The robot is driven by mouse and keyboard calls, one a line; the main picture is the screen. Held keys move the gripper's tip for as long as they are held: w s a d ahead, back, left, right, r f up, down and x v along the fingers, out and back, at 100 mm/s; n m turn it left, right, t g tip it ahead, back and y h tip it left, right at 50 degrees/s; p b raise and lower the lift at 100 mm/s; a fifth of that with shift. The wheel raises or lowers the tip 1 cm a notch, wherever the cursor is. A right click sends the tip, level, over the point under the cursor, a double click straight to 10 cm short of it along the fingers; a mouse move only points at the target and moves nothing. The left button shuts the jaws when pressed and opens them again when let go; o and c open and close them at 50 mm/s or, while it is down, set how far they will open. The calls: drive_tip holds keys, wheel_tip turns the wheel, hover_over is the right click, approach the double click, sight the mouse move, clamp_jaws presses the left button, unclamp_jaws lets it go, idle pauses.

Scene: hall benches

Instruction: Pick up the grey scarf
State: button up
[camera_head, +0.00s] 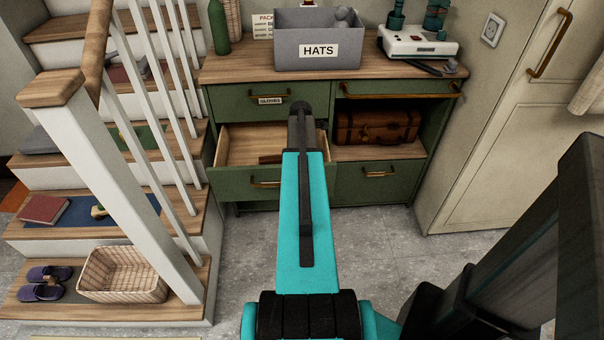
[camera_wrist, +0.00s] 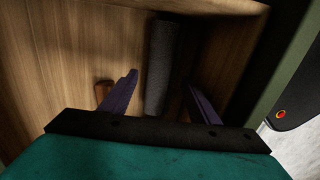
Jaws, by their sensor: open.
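A dark grey rolled cloth, which looks like the grey scarf (camera_wrist: 161,50), lies lengthwise on the wooden floor of the open drawer (camera_wrist: 75,55). In the wrist view my gripper (camera_wrist: 160,82) is open, with one purple finger on each side of the roll. The fingers look apart from it, and how far above it they are I cannot tell. The near end of the roll lies close to the gripper's body. In the head view the open drawer (camera_head: 238,185) shows, but my arm hides the scarf and my gripper.
A small brown item (camera_wrist: 102,91) lies in the drawer left of the fingers. Drawer walls stand close around. A grey HATS bin (camera_head: 290,58) and a white machine (camera_head: 417,42) stand on the cabinet top. Stairs with a wicker basket (camera_head: 122,275) are at left.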

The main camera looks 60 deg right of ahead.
drive_tip(key=shift+f, duration=1.6)
drive_tip(key=shift+c, duration=0.5)
drive_tip(key=c, duration=0.8)
